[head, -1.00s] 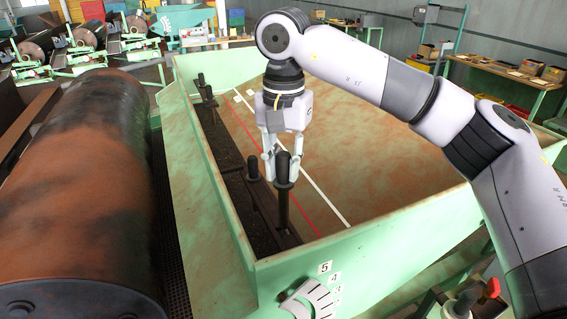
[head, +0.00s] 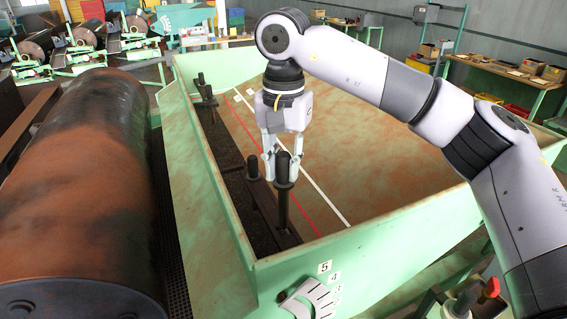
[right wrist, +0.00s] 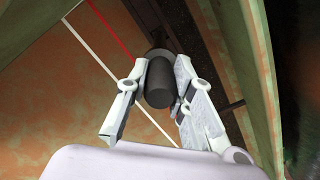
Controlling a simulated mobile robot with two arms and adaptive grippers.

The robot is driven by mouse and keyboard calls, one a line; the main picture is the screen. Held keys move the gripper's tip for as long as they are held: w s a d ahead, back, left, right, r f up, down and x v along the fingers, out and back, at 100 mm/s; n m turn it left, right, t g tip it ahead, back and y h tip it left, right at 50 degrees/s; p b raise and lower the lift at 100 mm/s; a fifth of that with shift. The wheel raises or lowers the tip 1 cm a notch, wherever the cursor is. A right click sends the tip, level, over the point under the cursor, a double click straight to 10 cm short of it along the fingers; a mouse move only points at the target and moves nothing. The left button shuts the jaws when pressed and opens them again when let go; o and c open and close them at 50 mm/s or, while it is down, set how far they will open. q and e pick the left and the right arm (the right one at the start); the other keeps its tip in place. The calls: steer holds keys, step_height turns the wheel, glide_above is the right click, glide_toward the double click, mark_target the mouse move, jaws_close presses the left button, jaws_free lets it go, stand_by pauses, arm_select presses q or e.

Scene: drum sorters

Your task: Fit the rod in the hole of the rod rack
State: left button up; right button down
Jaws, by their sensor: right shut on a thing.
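The dark rod (head: 284,207) stands upright in the head view, with a collar below its thick handle. My right gripper (head: 281,170) is shut on its handle from above. In the right wrist view the handle (right wrist: 159,85) sits between the fingers of my right gripper (right wrist: 153,92). The rod rack (head: 265,205) is a dark rail along the left inner wall of the green bin. The rod's lower end is at the rack's near part, but I cannot tell whether it is in a hole. My left gripper is not in view.
Another dark peg (head: 253,168) stands on the rack just left of the rod, and more pegs (head: 201,82) stand at its far end. The green bin (head: 385,238) has raised walls around the rack. A large rusty drum (head: 80,190) lies to the left.

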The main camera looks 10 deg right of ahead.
mark_target(284, 226)
steer(key=shift+f+b, duration=4.45)
steer(key=shift+f, duration=1.85)
steer(key=c, duration=1.3)
jaws_free()
steer(key=shift+f, duration=0.1)
step_height(284, 226, up, 12)
steer(key=shift+r, duration=0.1)
